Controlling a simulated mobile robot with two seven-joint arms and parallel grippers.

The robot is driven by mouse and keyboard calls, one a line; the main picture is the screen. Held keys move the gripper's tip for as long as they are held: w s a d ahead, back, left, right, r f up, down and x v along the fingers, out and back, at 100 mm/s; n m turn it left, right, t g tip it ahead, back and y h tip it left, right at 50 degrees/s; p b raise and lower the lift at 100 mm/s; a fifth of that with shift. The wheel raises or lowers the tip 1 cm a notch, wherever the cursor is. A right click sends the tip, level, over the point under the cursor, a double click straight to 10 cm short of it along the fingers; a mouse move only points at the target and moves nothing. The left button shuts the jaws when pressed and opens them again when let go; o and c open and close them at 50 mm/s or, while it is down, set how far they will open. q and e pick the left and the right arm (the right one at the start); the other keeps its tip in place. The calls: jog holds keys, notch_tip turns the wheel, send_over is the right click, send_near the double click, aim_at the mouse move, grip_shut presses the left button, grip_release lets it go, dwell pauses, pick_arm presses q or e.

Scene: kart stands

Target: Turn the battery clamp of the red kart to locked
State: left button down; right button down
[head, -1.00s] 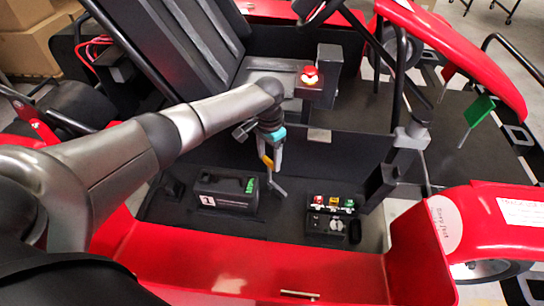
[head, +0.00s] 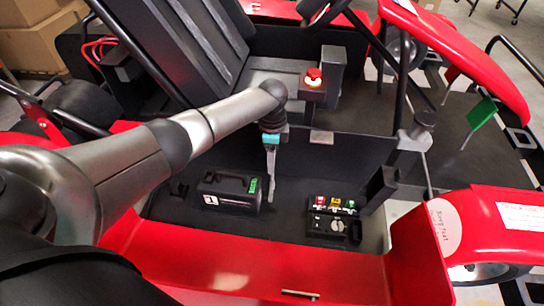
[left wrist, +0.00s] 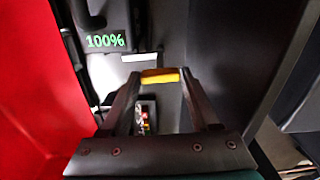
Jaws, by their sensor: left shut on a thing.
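The battery (head: 232,197) is a black box with a carry handle, a white "1" label and a green display. It sits on the red kart's dark floor, and the left wrist view shows the display reading 100% (left wrist: 105,40). My left gripper (head: 270,188) points down just right of the battery. In the left wrist view its fingers are shut on a yellow bar (left wrist: 160,76), which looks like the battery clamp's grip. The rest of the clamp is hidden, so its position cannot be read. My right gripper is not in view.
A panel (head: 331,226) with red, yellow and green parts lies right of the battery. A red push-button (head: 313,74) stands above, near the black seat (head: 190,50). The red side bodywork (head: 240,265) runs along the front. A small green flag (head: 480,112) stands at the right.

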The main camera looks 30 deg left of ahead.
pick_arm(q)
jog(key=shift+d+r+m, duration=0.1)
jog(key=shift+m, duration=0.4)
jog(key=shift+c, duration=0.6)
grip_release()
notch_tip(320, 180, up, 15)
dwell(0.6)
